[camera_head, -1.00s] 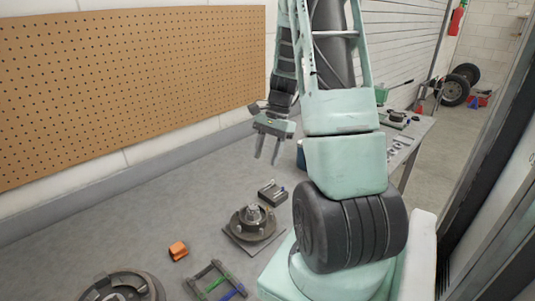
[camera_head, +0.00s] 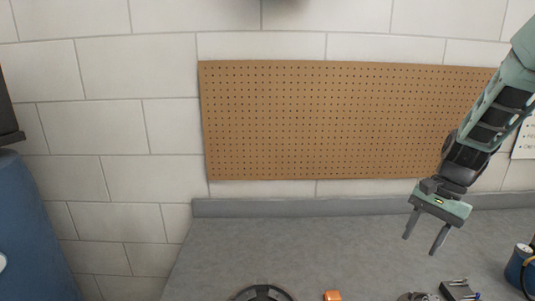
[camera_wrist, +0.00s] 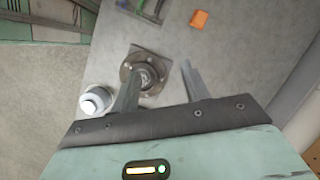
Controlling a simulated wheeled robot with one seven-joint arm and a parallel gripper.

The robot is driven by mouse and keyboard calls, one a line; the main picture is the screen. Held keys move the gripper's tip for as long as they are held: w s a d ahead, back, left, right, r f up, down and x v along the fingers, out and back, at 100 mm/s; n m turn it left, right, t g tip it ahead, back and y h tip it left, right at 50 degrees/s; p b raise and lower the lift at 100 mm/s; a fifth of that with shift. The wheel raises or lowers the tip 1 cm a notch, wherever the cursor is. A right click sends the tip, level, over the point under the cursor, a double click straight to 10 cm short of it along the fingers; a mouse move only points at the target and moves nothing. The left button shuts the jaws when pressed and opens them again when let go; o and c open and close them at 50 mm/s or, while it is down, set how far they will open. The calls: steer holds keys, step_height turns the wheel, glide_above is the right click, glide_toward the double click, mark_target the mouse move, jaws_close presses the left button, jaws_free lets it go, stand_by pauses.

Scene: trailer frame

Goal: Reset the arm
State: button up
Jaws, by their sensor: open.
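My arm (camera_head: 502,95) comes in from the upper right in the head view and slants down to the left. My gripper (camera_head: 424,240) hangs at its end above the grey workbench (camera_head: 290,245), right of the middle. Its two fingers point down and stand apart, with nothing between them. In the wrist view the gripper (camera_wrist: 160,90) is open too, with a round metal hub (camera_wrist: 144,76) on a plate below and between the fingers. The fingers look apart from the hub, though the left finger overlaps it in the picture.
A brown pegboard (camera_head: 320,120) hangs on the white block wall behind the bench. An orange block (camera_head: 332,296), a dark round part (camera_head: 262,293), a small grey tray (camera_head: 459,289) and a blue can (camera_head: 517,268) sit along the bottom edge. A blue body (camera_head: 35,230) stands at the left.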

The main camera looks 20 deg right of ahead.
steer(key=s+a+r+n+h, duration=0.1)
steer(key=s+a+n, duration=0.1)
steer(key=a+n, duration=0.65)
steer(key=s+a+r+n+h, duration=0.1)
steer(key=s+a+n, duration=0.15)
steer(key=a, duration=1.15)
steer(key=s+a+n+h+b, duration=0.1)
steer(key=s+a+n, duration=0.8)
steer(key=s+n, duration=0.1)
steer(key=shift+s+a+t, duration=0.3)
steer(key=shift+s, duration=0.45)
steer(key=shift+w, duration=0.1)
